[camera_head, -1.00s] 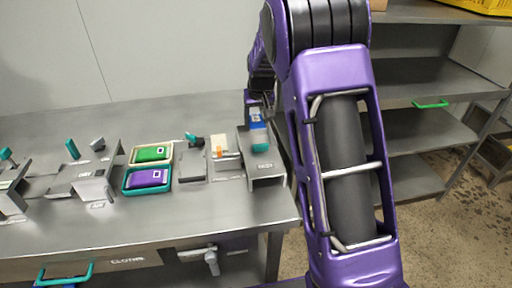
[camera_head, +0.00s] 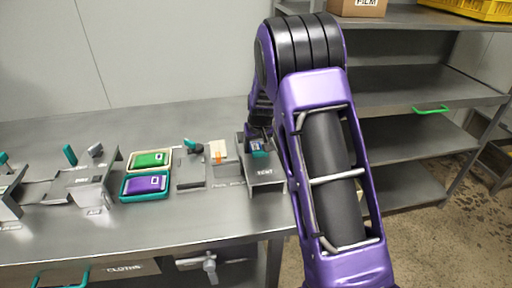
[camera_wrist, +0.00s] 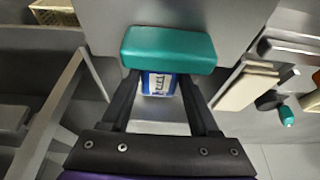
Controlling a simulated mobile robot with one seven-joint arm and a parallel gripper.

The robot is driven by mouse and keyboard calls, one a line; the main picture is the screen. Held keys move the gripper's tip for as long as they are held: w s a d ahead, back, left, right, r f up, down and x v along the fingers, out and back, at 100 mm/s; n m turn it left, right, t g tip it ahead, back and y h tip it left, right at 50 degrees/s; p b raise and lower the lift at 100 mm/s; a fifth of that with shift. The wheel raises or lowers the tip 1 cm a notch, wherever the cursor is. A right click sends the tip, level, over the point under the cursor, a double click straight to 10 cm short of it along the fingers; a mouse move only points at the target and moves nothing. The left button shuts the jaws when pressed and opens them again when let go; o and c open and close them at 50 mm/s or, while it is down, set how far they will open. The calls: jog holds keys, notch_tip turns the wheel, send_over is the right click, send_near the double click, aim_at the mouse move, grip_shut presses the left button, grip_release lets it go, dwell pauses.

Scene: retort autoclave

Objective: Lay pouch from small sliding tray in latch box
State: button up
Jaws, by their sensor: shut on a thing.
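My gripper (camera_wrist: 158,80) points down at the right end of the steel bench and is shut on a small blue pouch with a white label (camera_wrist: 158,84). In the head view my arm hides most of the gripper; a bit of blue shows at its tip. The pouch is close behind a teal handle (camera_wrist: 168,48) on a grey metal box labelled VENT (camera_head: 265,172). The handle also shows in the head view (camera_head: 261,154). I cannot tell whether the pouch touches the box. A green pouch (camera_head: 150,159) and a purple pouch (camera_head: 146,184) lie in trays to the left.
Left of the box are a cream block (camera_head: 218,147) and a grey fixture with a teal knob (camera_head: 190,144). Further left stands a grey bracket (camera_head: 95,178). Steel shelves (camera_head: 420,75) stand behind my arm at right. The bench front (camera_head: 120,232) is clear.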

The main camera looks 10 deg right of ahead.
jog(key=o, duration=1.4)
jog(key=shift+f, duration=0.1)
jog(key=shift+c, duration=0.2)
jog(key=shift+r+p, duration=0.3)
jog(key=p+v, duration=0.1)
jog(key=v, duration=1)
jog(key=shift+s+r, duration=0.15)
jog(key=shift+r, duration=0.2)
